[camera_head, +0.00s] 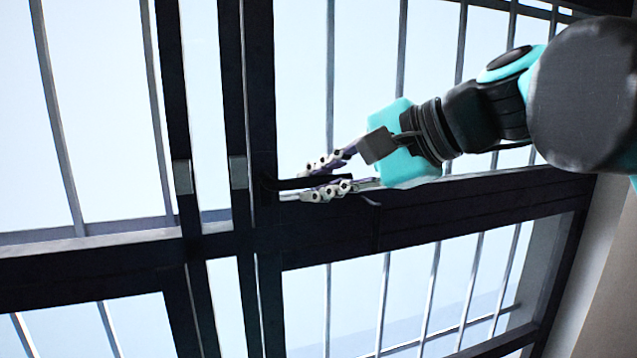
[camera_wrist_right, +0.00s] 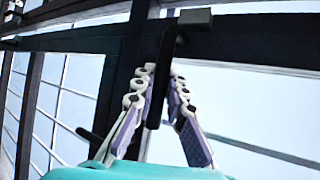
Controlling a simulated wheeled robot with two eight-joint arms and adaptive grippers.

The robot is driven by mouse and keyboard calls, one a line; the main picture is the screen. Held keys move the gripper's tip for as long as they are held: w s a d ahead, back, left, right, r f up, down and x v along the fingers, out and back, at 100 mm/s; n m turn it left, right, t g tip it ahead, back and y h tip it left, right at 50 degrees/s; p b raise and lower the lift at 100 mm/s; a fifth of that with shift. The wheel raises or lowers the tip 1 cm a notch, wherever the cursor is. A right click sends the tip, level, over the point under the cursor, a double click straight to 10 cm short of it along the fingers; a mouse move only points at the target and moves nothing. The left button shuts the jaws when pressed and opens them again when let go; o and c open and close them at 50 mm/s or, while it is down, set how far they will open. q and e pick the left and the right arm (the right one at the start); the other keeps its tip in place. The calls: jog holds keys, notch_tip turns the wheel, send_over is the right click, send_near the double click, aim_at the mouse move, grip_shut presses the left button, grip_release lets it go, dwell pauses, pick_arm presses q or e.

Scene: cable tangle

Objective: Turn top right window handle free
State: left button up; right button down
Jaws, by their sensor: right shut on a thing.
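The black window handle (camera_head: 310,182) sticks out to the right from the dark middle post of the window. My right gripper (camera_head: 297,183) reaches in from the right, with one finger above the handle and one below, shut on it. In the right wrist view the handle (camera_wrist_right: 166,60) is a bent black lever running down between the two fingers of my right gripper (camera_wrist_right: 163,72). The handle's far end at the post is hard to make out against the dark frame. My left gripper is in neither view.
Dark window frames (camera_head: 330,227) with thin bars run across the head view, with bright sky behind. Grey hinge-like plates (camera_head: 238,172) sit on the posts left of the handle. In the wrist view a second dark bar (camera_wrist_right: 90,135) shows at lower left.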

jog(key=shift+r, duration=0.1)
dwell(0.3)
jog(key=c, duration=1.8)
grip_release()
jog(key=shift+o, duration=1.3)
jog(key=shift+s, duration=0.15)
